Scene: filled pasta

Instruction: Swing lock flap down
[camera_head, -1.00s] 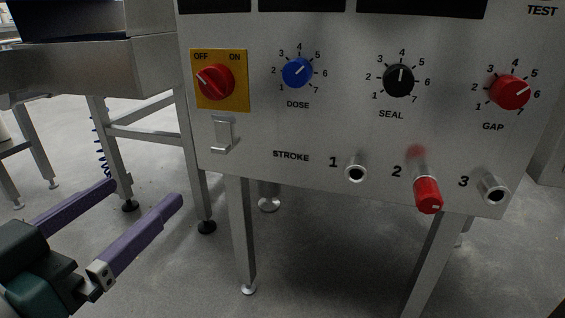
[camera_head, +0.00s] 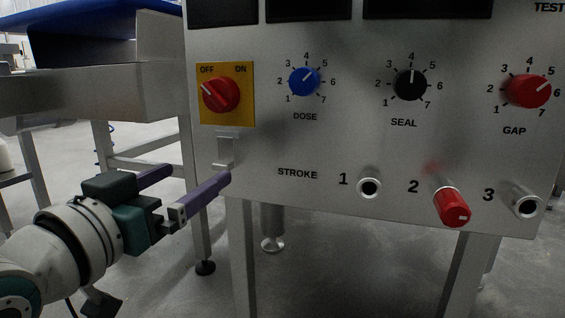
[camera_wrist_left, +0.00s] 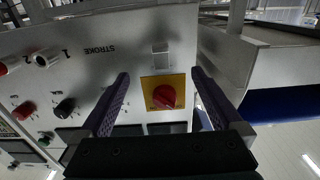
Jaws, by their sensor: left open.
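The lock flap (camera_head: 224,150) is a small silver metal tab on the panel, just below the yellow OFF/ON plate (camera_head: 246,113). Its lower end juts out as a lip. In the inverted left wrist view the flap (camera_wrist_left: 160,55) appears above the yellow plate, between the finger lines. The red rotary switch (camera_head: 221,95) on the plate has its mark toward OFF. My left gripper (camera_head: 198,175) is open and empty, with purple fingers pointing toward the panel. One fingertip appears just below the flap in the head view; contact cannot be told. My right gripper is not in view.
The panel carries a blue DOSE knob (camera_head: 304,81), a black SEAL knob (camera_head: 410,84) and a red GAP knob (camera_head: 527,91). Below are STROKE sockets, with a red-capped plunger (camera_head: 452,205) at socket 2. A metal frame (camera_head: 95,90) stands left of the panel.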

